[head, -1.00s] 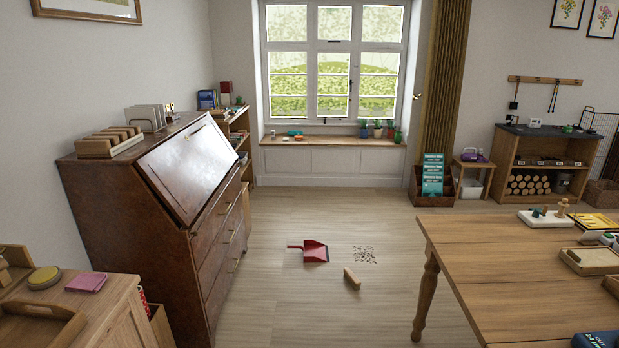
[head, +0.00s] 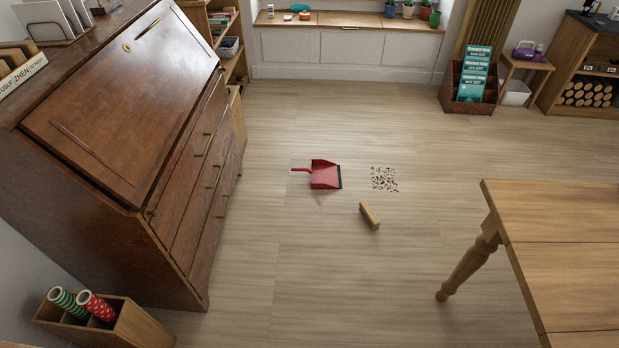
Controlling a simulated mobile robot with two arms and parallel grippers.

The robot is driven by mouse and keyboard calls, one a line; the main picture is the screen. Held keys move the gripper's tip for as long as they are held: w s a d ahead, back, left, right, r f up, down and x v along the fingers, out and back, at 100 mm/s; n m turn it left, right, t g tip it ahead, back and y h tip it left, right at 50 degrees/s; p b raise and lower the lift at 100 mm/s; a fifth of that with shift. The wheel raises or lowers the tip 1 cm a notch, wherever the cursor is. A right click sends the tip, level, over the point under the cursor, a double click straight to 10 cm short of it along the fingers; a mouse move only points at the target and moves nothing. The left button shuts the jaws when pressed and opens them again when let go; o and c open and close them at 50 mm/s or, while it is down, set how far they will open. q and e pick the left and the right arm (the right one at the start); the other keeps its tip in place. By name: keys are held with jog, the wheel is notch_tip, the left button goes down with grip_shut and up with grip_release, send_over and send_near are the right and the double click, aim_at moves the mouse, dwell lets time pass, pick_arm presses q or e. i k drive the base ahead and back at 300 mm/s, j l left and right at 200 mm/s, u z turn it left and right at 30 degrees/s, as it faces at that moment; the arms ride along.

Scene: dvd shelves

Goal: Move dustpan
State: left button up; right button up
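A red dustpan (head: 325,175) lies on the wooden floor between the bureau and the table. Its handle points left and its dark-edged mouth faces right. A patch of small dark debris (head: 384,179) is scattered on the floor to the right of the dustpan, apart from it. A wooden brush or block (head: 369,216) lies on the floor below the debris, nearer to me. Neither of my grippers shows in the head view.
A dark wooden bureau (head: 120,110) stands at left, with a box of wrapping rolls (head: 104,322) before it. A wooden table (head: 560,240) stands at right. A leaflet rack (head: 468,88) is at the back right.

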aim_at(325, 175)
jog(key=i+j+z, duration=0.15)
jog(key=i, duration=0.25)
jog(key=i+z, duration=0.15)
jog(key=i, duration=0.3)
jog(key=i+j+z, duration=0.1)
jog(key=i+j, duration=0.15)
jog(key=i, duration=0.15)
